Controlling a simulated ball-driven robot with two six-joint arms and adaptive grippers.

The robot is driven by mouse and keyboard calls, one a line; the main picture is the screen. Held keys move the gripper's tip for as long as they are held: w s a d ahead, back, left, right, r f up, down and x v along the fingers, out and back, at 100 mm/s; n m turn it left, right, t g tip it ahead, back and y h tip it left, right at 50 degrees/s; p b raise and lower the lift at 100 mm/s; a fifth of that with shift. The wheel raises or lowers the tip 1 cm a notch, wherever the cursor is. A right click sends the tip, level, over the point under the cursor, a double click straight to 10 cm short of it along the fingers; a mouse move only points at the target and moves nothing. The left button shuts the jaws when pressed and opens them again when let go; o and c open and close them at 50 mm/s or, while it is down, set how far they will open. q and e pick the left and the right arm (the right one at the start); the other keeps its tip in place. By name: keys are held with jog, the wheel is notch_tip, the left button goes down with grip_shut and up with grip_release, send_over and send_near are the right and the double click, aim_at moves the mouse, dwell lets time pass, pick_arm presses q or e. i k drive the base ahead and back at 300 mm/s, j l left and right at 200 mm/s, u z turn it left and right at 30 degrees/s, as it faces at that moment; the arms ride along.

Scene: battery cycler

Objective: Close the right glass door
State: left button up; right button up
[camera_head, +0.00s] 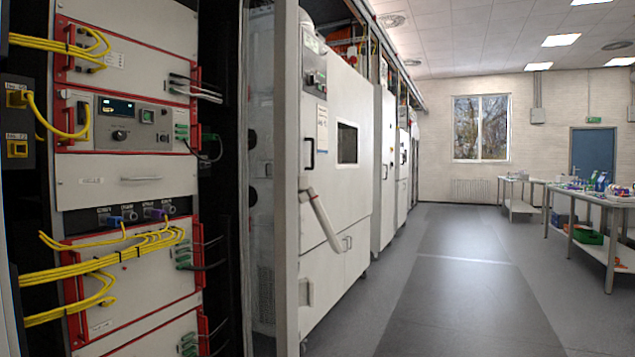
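The right glass door stands open to the right of the rack and is seen almost edge-on. Its tall light grey frame (287,180) runs from the top to the bottom of the picture. A pale slanted lever handle (322,222) sticks out just right of this frame; I cannot tell for certain whether it belongs to the door or to the white cabinet behind. The open rack (125,180) has white panels with red handles and yellow cables. Neither of my grippers is in view.
White cabinets (345,130) line the left side behind the door. The grey floor (465,270) to the right is a clear aisle. Tables (590,195) with bottles and trays stand along the right. A window (481,128) and a blue door (593,155) are in the far wall.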

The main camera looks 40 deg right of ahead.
aim_at(292, 292)
jog(key=k+l, duration=0.1)
jog(key=l, duration=0.9)
jog(key=l+z, duration=0.1)
jog(key=l, duration=0.95)
jog(key=k, duration=0.05)
